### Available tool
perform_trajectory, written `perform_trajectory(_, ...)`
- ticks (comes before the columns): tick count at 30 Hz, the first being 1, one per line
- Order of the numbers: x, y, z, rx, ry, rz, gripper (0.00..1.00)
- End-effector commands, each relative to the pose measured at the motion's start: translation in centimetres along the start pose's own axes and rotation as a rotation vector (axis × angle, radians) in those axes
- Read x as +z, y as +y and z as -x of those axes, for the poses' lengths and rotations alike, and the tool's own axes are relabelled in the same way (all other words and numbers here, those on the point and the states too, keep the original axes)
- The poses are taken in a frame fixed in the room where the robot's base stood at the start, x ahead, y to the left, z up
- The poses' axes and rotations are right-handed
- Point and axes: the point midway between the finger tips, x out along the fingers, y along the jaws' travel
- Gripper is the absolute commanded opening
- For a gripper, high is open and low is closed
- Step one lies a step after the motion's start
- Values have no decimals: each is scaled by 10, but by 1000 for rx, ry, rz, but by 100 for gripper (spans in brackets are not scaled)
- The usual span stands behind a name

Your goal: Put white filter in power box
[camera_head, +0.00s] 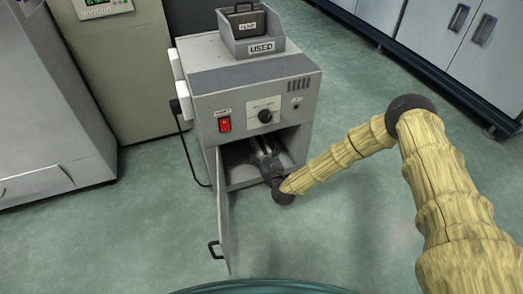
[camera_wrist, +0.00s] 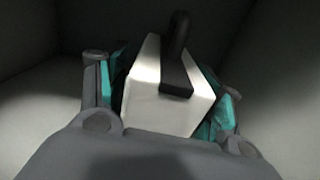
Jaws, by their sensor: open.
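The power box (camera_head: 250,90) is a grey cabinet with a red switch and a dial. Its lower compartment is open, with the door (camera_head: 222,215) swung outward. My gripper (camera_head: 266,163) reaches into that compartment. In the wrist view the white filter (camera_wrist: 146,90), a pale block with a dark handle (camera_wrist: 178,60), sits between the teal-padded fingers of my gripper (camera_wrist: 163,88). The fingers are open on either side of it; whether they touch it is unclear. The filter's underside is hidden. In the head view my arm and gripper hide most of it.
A grey bin (camera_head: 262,40) marked USED stands on top of the box and holds a dark block (camera_head: 245,22). A black cable (camera_head: 187,150) hangs at the box's left side. The grey compartment walls (camera_wrist: 270,70) surround my gripper. Floor in front is clear.

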Motion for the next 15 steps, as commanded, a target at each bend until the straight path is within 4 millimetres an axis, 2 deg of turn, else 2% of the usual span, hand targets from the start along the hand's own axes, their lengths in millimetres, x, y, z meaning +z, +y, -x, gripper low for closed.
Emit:
perform_trajectory(2,5,0,0,0,-1,0,66)
perform_trajectory(5,4,0,12,0,3,-1,66)
perform_trajectory(15,6,0,69,0,4,-1,66)
